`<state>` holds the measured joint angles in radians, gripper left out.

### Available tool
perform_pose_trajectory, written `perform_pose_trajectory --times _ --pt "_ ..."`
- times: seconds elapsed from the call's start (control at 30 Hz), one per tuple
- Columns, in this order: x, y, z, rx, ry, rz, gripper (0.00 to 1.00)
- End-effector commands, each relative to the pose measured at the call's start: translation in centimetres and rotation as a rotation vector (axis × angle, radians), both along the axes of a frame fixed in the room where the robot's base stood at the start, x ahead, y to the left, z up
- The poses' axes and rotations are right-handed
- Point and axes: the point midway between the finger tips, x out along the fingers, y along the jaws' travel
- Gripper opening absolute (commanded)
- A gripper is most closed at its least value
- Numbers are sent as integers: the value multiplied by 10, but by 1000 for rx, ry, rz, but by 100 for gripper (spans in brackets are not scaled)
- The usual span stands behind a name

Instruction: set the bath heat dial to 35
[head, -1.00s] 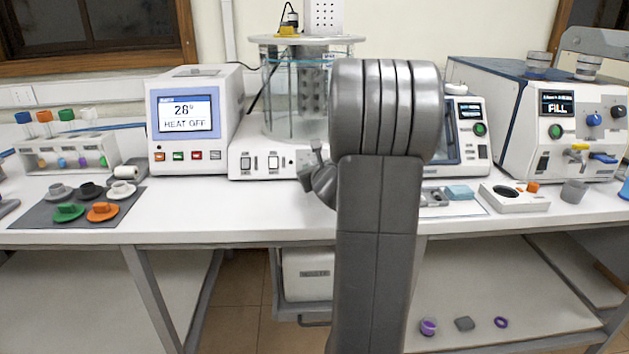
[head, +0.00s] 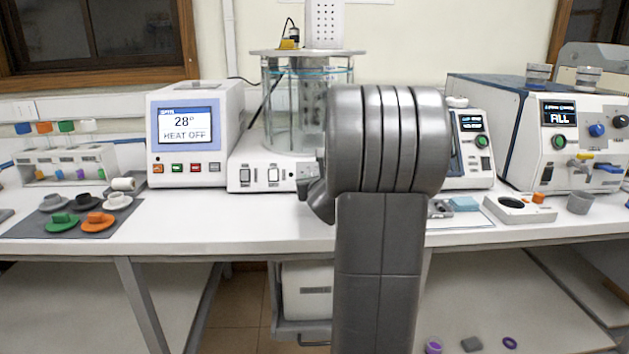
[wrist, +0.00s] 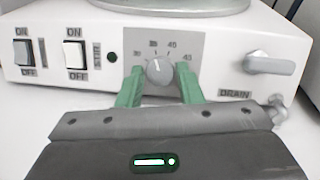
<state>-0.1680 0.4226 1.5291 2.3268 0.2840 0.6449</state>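The heat dial (wrist: 159,70) is a grey round knob on a grey panel on the bath's white base, with marks from 30 to 45 around its top. Its pointer looks roughly upward; I cannot tell the exact mark. My gripper (wrist: 160,84) has its green fingers on either side of the dial, with a visible gap on each side. It is open and holds nothing. In the head view the glass bath (head: 297,115) stands on its white base (head: 250,176); my arm hides the dial and gripper fingers. The display unit (head: 185,123) reads 28° and HEAT OFF.
Two ON/OFF switches (wrist: 74,55) are left of the dial, and a drain lever (wrist: 269,65) is to its right. A dark mat (head: 72,222) with small coloured parts lies at the left. A white instrument (head: 550,135) stands at the right. The front bench strip is mostly clear.

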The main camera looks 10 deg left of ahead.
Motion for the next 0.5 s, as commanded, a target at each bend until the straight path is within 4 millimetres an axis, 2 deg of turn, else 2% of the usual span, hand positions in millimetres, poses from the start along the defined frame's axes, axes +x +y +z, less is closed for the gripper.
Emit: perform_pose_trajectory --times 0.03,0.07,0.1,0.37,0.5 --pt "0 0 0 0 1 0 43" --pt "0 0 0 0 0 0 49" --pt "0 0 0 0 0 0 51" --pt "0 0 0 -1 -1 0 51" --pt "-8 -3 2 0 -2 0 51"
